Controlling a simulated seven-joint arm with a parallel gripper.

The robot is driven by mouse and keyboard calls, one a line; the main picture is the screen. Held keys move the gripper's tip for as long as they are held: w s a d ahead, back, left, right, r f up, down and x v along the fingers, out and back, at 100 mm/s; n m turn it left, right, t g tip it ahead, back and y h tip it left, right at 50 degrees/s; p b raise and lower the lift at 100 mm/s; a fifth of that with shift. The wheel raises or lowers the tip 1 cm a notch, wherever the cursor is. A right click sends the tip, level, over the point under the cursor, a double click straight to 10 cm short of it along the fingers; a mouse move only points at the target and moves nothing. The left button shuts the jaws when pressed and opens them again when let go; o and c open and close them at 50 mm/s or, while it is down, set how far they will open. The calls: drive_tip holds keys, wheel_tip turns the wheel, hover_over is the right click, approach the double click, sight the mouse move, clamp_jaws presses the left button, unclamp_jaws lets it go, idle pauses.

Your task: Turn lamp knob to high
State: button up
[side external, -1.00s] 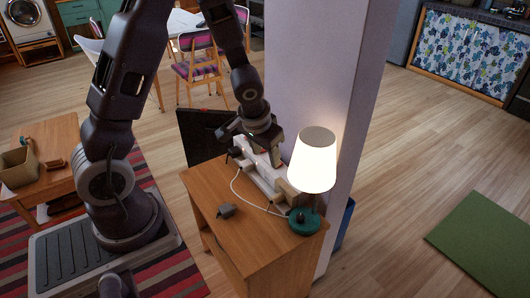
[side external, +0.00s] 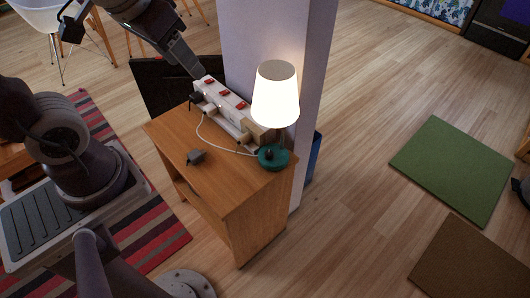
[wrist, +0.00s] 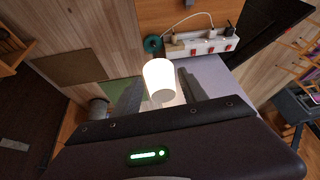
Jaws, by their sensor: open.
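The lamp stands on the small wooden table, with a lit white shade (side external: 275,95) and a round green base (side external: 273,161). Its small dark knob (side external: 268,153) sits on the base; its setting is too small to read. My gripper (side external: 196,72) is above the back of the table, left of the lamp and apart from it. In the wrist view my gripper (wrist: 160,76) is open and empty, its fingers framing the shade (wrist: 161,80) from a distance. The green base (wrist: 152,44) shows behind the shade; the knob is not clear there.
A white power strip (side external: 222,98) with red switches lies along the table's back edge, beside the lamp. A pale pillar (side external: 265,40) stands behind. The table's front is mostly clear.

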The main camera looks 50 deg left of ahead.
drive_tip(key=s+d+r+m+t, duration=0.1)
drive_tip(key=s+d+r, duration=0.1)
drive_tip(key=s+d, duration=0.1)
drive_tip(key=w+d+f+t+h, duration=0.15)
drive_tip(key=w+f, duration=0.25)
drive_tip(key=w, duration=0.4)
drive_tip(key=w+d+f+h, duration=0.1)
drive_tip(key=w+d+f, duration=0.15)
drive_tip(key=w, duration=0.45)
drive_tip(key=w+d+f+t+h, duration=0.1)
drive_tip(key=w+d+f+h, duration=0.1)
drive_tip(key=w+d+f, duration=0.4)
drive_tip(key=t+y, duration=0.3)
drive_tip(key=t, duration=0.2)
approach(269, 153)
drive_tip(key=shift+w+d+f, duration=0.1)
drive_tip(key=shift+w+d, duration=0.05)
drive_tip(key=shift+w, duration=0.25)
drive_tip(key=shift+w+d+f, duration=0.1)
drive_tip(key=shift+w, duration=0.3)
drive_tip(key=shift+a+f+m, duration=0.15)
drive_tip(key=shift+m, duration=0.15)
drive_tip(key=x, duration=0.6)
drive_tip(key=shift+w+f, duration=0.1)
drive_tip(key=shift+w, duration=0.25)
clamp_jaws()
